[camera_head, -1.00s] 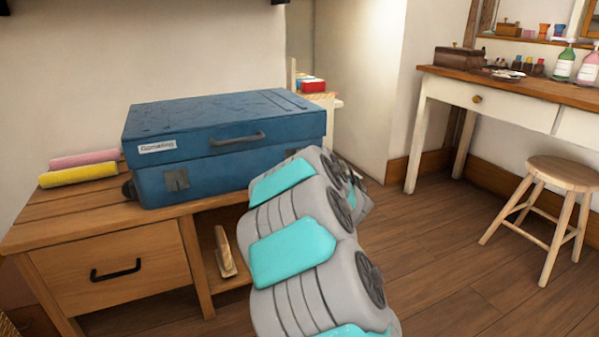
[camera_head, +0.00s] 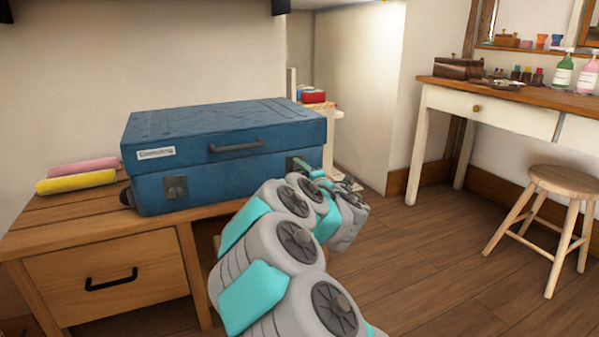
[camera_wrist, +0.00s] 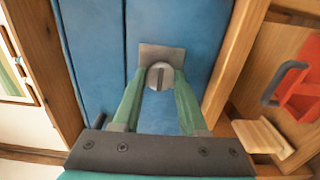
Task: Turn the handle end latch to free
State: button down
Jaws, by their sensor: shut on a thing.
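The blue case (camera_head: 230,130) lies closed on the wooden bench, with a handle (camera_head: 235,147) on its lid front. One latch (camera_head: 176,188) shows at its left front. Another latch (camera_head: 291,163) shows at its right front, partly behind my gripper (camera_head: 305,167). In the wrist view this latch is a square metal plate (camera_wrist: 152,50) with a round, slotted knob (camera_wrist: 160,76). The slot runs roughly up and down in that picture. The green fingers of my gripper (camera_wrist: 159,82) are shut on the knob, one on each side.
Yellow (camera_head: 75,182) and pink (camera_head: 88,165) rolls lie left of the case. Below the bench top, the wrist view shows a red object (camera_wrist: 299,95) and a wooden piece (camera_wrist: 262,137).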

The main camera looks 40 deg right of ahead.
jog(key=shift+f, duration=0.1)
jog(key=shift+c, duration=2.4)
grip_release()
jog(key=shift+s, duration=0.1)
jog(key=p+v, duration=0.1)
jog(key=v, duration=0.6)
jog(key=shift+s, duration=0.3)
